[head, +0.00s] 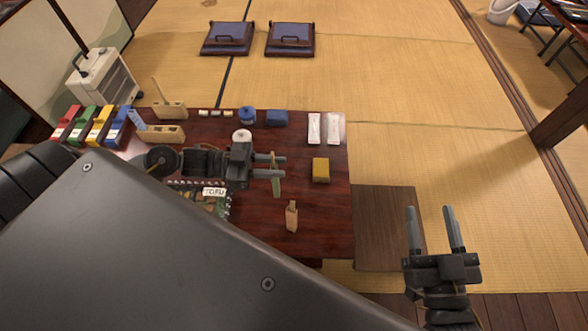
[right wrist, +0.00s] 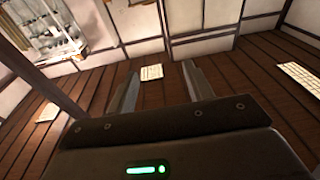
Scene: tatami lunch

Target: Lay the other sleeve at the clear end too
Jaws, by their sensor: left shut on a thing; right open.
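My left gripper (head: 280,167) is shut on a small, narrow green thing (head: 276,187), which looks like a sleeve, over the right part of the dark red table. A tan end shows above the fingers; the fingers hide the middle. A tan sleeve-like piece (head: 292,216) with a narrow top lies on the table near its front right, apart from the gripper. The table's right end (head: 335,215) is bare there. My right gripper (head: 434,228) is open and empty, right of the table over the floor. In the right wrist view its fingers (right wrist: 158,92) are apart.
A yellow block (head: 321,170) sits right of my left gripper. Two white narrow packets (head: 314,128) lie at the far right corner. A blue jar (head: 247,115) and a dark blue box (head: 277,118) stand at the back. Coloured holders (head: 100,124) fill the far left.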

